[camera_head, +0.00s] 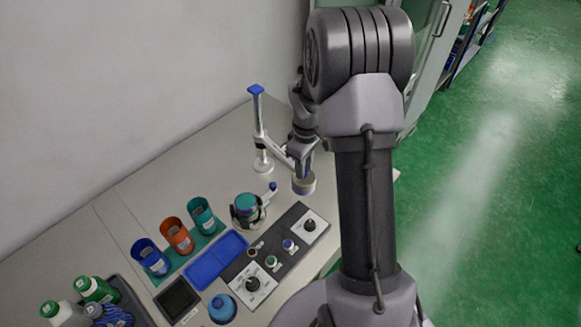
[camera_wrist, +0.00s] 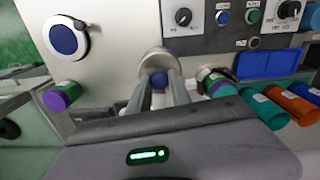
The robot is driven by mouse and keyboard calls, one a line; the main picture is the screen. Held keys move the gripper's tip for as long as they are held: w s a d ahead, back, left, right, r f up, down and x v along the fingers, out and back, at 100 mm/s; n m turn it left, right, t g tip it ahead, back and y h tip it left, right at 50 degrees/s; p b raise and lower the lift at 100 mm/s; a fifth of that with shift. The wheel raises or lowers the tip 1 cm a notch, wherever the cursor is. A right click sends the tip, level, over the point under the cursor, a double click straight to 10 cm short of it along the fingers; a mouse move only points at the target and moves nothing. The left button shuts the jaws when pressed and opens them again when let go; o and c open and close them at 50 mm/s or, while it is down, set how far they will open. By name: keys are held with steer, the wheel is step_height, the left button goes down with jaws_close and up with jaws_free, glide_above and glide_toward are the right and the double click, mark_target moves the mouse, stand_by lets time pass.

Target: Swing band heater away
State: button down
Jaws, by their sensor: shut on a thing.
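The band heater (camera_head: 303,186) is a short, pale round cylinder at the end of a white swing arm (camera_head: 275,152). The arm reaches right from an upright post (camera_head: 260,125) with a blue top. In the wrist view the heater (camera_wrist: 157,59) shows as a round pale rim just beyond my fingertips.
A dark control panel (camera_head: 277,262) with knobs and buttons lies in front of the heater. Blue, orange and teal cups (camera_head: 177,236), a blue tray (camera_head: 215,259) and bottles (camera_head: 96,289) are to the left. The back of the table is mostly clear.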

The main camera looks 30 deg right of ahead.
steer(key=shift+w+d+n+p, duration=0.25)
steer(key=shift+d+n, duration=0.1)
steer(key=shift+d, duration=0.25)
steer(key=shift+w+d+n+p, duration=0.1)
steer(key=shift+d+n+p, duration=0.2)
steer(key=shift+d, duration=0.3)
steer(key=shift+r, duration=0.1)
steer(key=c, duration=1.2)
jaws_free()
steer(key=shift+d, duration=0.15)
step_height(320, 180, up, 17)
steer(key=p, duration=0.4)
steer(key=shift+r, duration=0.15)
